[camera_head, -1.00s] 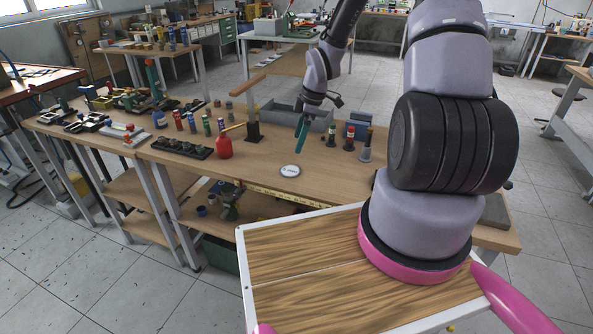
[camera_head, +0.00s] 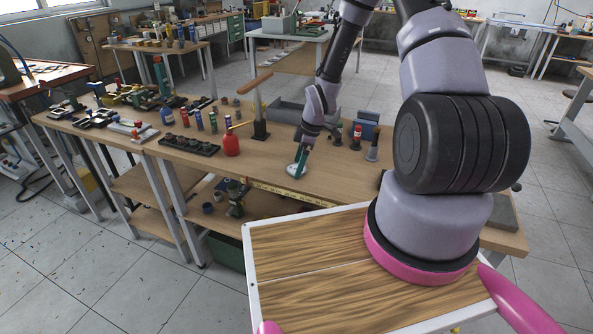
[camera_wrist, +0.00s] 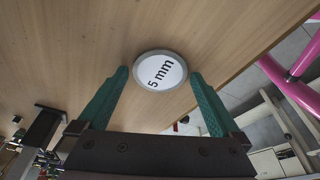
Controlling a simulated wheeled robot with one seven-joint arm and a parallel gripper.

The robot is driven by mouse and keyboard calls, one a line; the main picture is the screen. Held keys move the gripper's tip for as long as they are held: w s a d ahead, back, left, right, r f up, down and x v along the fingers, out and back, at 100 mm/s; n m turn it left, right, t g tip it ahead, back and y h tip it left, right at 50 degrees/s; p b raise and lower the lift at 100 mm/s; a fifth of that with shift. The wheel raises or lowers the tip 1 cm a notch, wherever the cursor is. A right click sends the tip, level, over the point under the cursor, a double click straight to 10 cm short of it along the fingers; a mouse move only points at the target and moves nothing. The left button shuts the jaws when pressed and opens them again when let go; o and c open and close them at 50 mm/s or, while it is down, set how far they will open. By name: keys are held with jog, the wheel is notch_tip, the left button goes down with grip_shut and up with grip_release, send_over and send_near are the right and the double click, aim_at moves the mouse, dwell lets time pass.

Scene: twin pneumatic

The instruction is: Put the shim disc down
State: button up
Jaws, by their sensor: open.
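The shim disc (camera_head: 292,172) is a round grey disc with a white face, lying flat on the wooden workbench near its front edge. In the wrist view the disc (camera_wrist: 160,71) shows the print "5 mm". My gripper (camera_head: 299,165) is low over the bench at the disc, its green fingers partly covering the disc in the head view. In the wrist view my gripper (camera_wrist: 160,76) is open, with one fingertip on each side of the disc. I cannot tell whether either fingertip touches its rim.
A dark post with a wooden arm (camera_head: 260,129) is behind left. Small cylinders, one a red-marked one (camera_head: 356,138), stand behind right. Bare bench surrounds the disc.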

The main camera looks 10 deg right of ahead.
jog(key=shift+r, duration=0.1)
jog(key=c, duration=1.2)
